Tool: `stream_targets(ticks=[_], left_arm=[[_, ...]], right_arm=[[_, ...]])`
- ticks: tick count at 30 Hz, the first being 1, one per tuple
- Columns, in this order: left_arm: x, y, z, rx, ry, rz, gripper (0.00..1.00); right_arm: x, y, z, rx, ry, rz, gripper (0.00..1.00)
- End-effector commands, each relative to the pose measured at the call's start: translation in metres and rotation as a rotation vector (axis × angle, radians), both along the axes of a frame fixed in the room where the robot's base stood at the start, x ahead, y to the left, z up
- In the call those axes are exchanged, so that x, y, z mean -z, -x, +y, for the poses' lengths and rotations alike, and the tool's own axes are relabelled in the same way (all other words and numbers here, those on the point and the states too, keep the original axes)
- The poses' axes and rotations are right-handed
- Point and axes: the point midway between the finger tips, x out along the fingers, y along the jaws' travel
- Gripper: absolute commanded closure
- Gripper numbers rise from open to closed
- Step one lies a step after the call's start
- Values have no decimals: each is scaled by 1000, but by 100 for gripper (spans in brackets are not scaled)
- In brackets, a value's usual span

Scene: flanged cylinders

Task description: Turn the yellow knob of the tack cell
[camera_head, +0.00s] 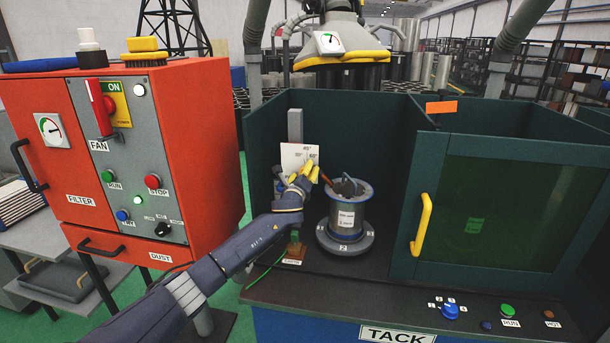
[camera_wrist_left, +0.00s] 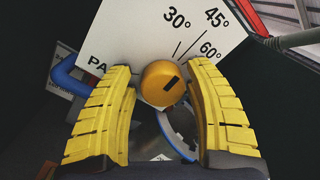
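The yellow knob (camera_wrist_left: 162,84) shows in the left wrist view, round with a dark slot mark, in front of a white dial plate (camera_wrist_left: 150,30) marked 30°, 45° and 60°. The slot points up and right, towards the tick marks. My left gripper (camera_wrist_left: 160,70) is open, its ridged yellow fingers on either side of the knob. I cannot tell if they touch it. In the head view my left gripper (camera_head: 305,173) is at the white plate (camera_head: 297,155) inside the tack cell (camera_head: 397,333), and the knob cannot be made out. My right gripper is out of view.
A flanged cylinder (camera_head: 346,218) stands on a round base (camera_head: 345,240) just right of my left gripper. The cell's door (camera_head: 498,205) with a yellow handle (camera_head: 421,224) is to the right. The orange filter cabinet (camera_head: 195,110) stands left of the cell.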

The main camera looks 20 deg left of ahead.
Motion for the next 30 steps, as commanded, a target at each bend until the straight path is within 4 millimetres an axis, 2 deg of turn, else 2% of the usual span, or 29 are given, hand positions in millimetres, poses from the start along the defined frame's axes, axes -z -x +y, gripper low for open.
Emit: stream_targets(ticks=[1, 3, 11, 16, 30], left_arm=[[1, 0, -1, 2, 1, 1, 40], [1, 0, -2, 3, 1, 1, 34], [2, 1, -3, 5, 2, 2, 34], [3, 10, -5, 5, 1, 2, 34], [4, 77, -15, 4, 1, 1, 34]], right_arm=[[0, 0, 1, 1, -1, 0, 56], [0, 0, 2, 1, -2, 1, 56], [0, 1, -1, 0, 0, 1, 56], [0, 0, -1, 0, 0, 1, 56], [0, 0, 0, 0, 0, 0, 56]])
